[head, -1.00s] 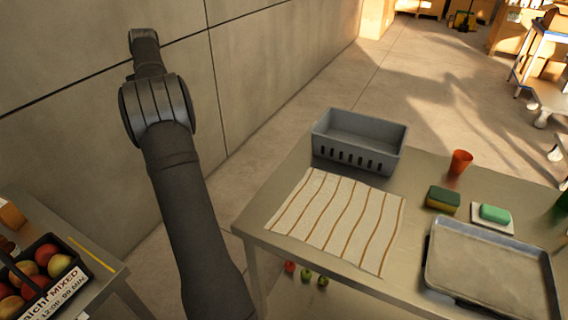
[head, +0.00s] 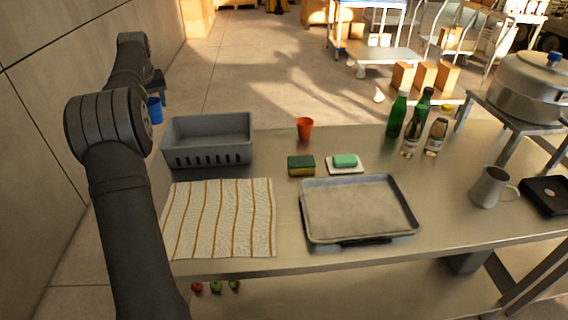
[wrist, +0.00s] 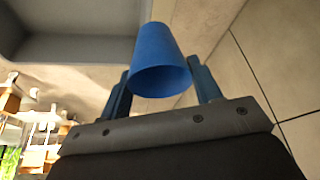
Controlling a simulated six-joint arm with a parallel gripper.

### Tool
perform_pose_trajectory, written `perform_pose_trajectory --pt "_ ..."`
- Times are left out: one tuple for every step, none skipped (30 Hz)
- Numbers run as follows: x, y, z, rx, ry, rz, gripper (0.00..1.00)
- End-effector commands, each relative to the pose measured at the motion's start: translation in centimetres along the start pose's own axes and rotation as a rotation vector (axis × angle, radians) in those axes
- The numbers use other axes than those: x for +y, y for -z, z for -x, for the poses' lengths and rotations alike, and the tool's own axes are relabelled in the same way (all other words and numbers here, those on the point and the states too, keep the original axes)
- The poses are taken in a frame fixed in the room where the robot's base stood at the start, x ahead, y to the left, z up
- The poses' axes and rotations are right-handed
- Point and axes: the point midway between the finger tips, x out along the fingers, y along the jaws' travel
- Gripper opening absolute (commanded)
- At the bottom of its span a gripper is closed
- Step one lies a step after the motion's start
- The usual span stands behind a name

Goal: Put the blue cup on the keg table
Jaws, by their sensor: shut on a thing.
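The blue cup (head: 154,110) is in the air at the left in the head view, just left of the grey basket and partly hidden by my arm. In the wrist view the blue cup (wrist: 160,55) sits between the two fingers of my gripper (wrist: 162,82), which is shut on it. In the head view my gripper (head: 156,88) is small and mostly hidden behind my arm. I cannot tell for certain which surface is the keg table. A big lidded steel vessel (head: 530,82) stands on a small raised stand (head: 510,122) at the far right.
The steel table (head: 285,235) bears a grey basket (head: 208,142), striped cloth (head: 218,218), orange cup (head: 304,128), sponge (head: 301,165), soap dish (head: 345,163), metal tray (head: 360,208), several bottles (head: 397,112), grey mug (head: 490,187) and black box (head: 546,195). Bare tabletop lies between tray and mug.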

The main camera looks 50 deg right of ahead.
Motion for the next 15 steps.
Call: perform_pose_trajectory --pt "3.1 -0.5 0.2 0.001 -0.018 -0.045 0.36" --pt "4.7 -0.8 0.3 0.001 -0.028 -0.070 0.36" --pt "6.8 -1.2 0.5 0.002 -0.041 -0.105 0.36" --pt "8.5 -1.6 0.7 0.002 -0.051 -0.131 0.36" --pt "10.0 -2.0 0.8 0.002 -0.061 -0.155 0.36" --pt "12.1 -2.6 1.0 0.003 -0.074 -0.189 0.36" --pt "13.7 -3.1 1.2 0.004 -0.085 -0.215 0.36" --pt "15.3 -3.6 1.4 0.004 -0.095 -0.240 0.36" --pt "17.3 -4.3 1.7 0.005 -0.108 -0.273 0.36" --pt "18.9 -4.9 1.9 0.005 -0.119 -0.298 0.36" --pt "20.4 -5.5 2.2 0.006 -0.129 -0.325 0.36" --pt "22.4 -6.3 2.5 0.007 -0.142 -0.358 0.36" --pt "23.8 -7.0 2.8 0.007 -0.152 -0.382 0.36" --pt "25.3 -7.7 3.0 0.008 -0.162 -0.408 0.36" --pt "27.3 -8.7 3.4 0.009 -0.176 -0.443 0.36"
